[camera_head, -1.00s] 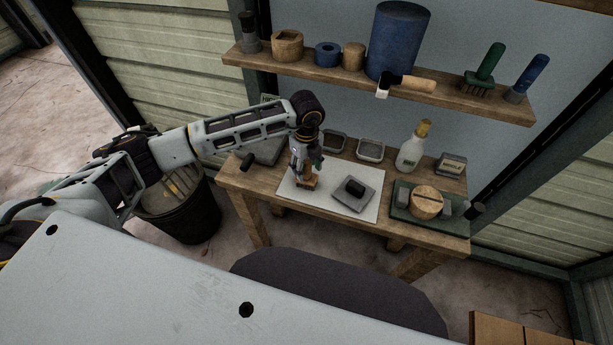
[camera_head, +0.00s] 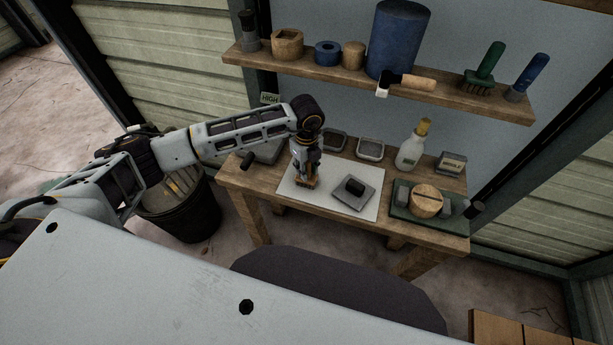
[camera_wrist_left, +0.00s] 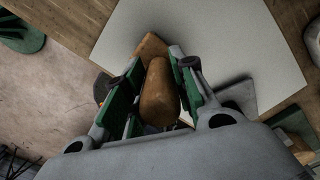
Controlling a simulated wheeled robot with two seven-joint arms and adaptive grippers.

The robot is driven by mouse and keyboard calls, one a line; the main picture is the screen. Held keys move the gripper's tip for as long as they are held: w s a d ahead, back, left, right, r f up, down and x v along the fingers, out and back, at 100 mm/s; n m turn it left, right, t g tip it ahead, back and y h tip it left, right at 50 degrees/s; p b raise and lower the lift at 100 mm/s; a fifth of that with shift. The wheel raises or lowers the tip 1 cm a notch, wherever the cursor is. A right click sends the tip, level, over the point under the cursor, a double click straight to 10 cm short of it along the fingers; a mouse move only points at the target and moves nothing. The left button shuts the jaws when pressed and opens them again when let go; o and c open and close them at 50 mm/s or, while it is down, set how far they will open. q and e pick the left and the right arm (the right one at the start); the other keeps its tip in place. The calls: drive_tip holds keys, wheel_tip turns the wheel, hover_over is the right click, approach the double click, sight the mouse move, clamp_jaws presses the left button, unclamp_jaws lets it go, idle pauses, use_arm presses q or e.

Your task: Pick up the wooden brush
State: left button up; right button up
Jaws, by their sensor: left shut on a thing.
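The wooden brush (camera_wrist_left: 159,92) is between the two fingers of my left gripper (camera_wrist_left: 152,75) in the left wrist view. The fingers are shut on its rounded brown handle, and a flat wooden part shows beyond them over the white sheet. In the head view my left gripper (camera_head: 306,180) points down at the left part of the white sheet (camera_head: 330,207) on the workbench. Only the lower brown part of the brush (camera_head: 305,186) shows below the fingers there. I cannot tell whether it touches the sheet. My right gripper is not in view.
A grey block with a black knob (camera_head: 353,189) lies beside the brush. A green tray (camera_head: 418,222) with a round wooden piece (camera_head: 427,201) is at the right. A white bottle (camera_head: 411,152) and small trays (camera_head: 370,149) stand behind. A shelf (camera_head: 440,97) hangs above.

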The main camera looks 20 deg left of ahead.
use_arm(q)
clamp_jaws()
drive_tip(key=shift+r, duration=0.1)
drive_tip(key=shift+r, duration=0.75)
wheel_tip(320, 180, up, 7)
drive_tip(key=shift+f+b, duration=0.1)
drive_tip(key=shift+b, duration=0.5)
drive_tip(key=shift+r, duration=0.8)
